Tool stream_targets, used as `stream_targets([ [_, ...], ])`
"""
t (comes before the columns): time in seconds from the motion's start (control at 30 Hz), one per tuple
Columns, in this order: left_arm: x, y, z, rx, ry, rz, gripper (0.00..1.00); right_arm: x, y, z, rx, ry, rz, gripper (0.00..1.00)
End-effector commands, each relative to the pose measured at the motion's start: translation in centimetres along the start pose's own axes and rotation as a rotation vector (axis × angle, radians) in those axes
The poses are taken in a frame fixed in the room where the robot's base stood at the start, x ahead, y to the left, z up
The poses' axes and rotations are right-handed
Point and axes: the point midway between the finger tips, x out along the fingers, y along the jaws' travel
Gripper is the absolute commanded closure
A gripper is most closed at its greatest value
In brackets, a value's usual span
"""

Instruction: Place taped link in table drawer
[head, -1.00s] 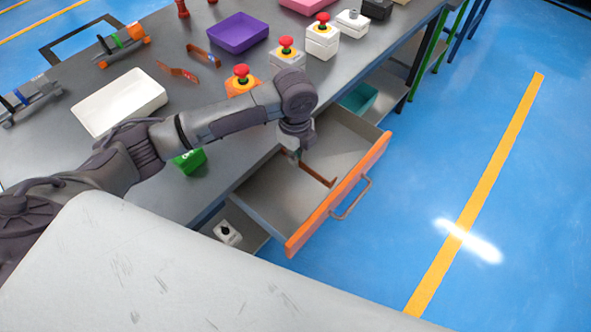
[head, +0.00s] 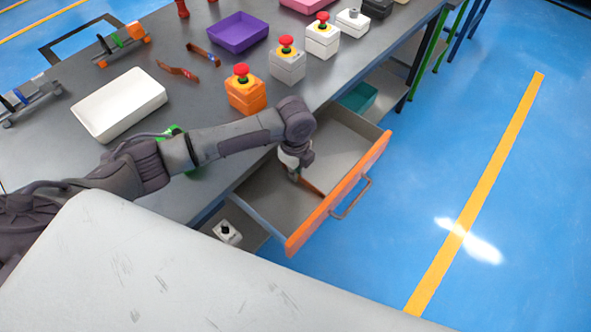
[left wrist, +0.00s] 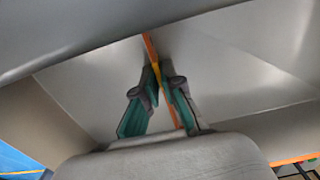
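The table drawer (head: 350,148) with an orange front is pulled open under the table. My left gripper (head: 296,176) reaches down inside it. The taped link (head: 312,187), a thin copper-brown bar, extends from the gripper low in the drawer; the arm hides part of it. In the left wrist view, the link (left wrist: 149,44) with a yellow band runs between the teal-padded fingers of the left gripper (left wrist: 160,82), which close in on it. I cannot tell whether the link touches the drawer floor. My right gripper is not in view.
Two more copper links (head: 178,70) (head: 203,56) lie on the table near a white tray (head: 120,102) and a purple tray (head: 237,33). Button boxes (head: 246,96) (head: 287,65) stand along the edge. A teal bin (head: 358,97) sits on the shelf beyond the drawer.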

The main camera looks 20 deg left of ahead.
Motion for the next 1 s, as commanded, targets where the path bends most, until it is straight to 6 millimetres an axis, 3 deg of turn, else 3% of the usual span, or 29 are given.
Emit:
stream_targets([
  [0.03, 0.0, 0.0, 0.0, 0.000, 0.000, 0.000, 0.81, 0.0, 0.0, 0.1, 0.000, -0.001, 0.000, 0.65],
  [0.1, 0.0, 0.0, 0.0, 0.000, 0.000, 0.000, 0.70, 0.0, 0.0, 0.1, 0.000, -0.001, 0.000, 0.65],
  [0.13, 0.0, 0.0, 0.0, 0.000, 0.000, 0.000, 0.69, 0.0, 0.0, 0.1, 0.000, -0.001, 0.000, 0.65],
  [0.47, -0.4, 0.0, 0.0, 0.000, 0.000, -0.001, 0.69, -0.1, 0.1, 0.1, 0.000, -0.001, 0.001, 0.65],
  [0.57, -1.6, -0.1, 0.0, 0.001, 0.000, -0.003, 0.69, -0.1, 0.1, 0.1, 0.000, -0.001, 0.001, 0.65],
  [1.0, -10.3, -0.1, 0.0, 0.000, 0.000, -0.003, 0.69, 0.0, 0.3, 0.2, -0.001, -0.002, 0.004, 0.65],
])
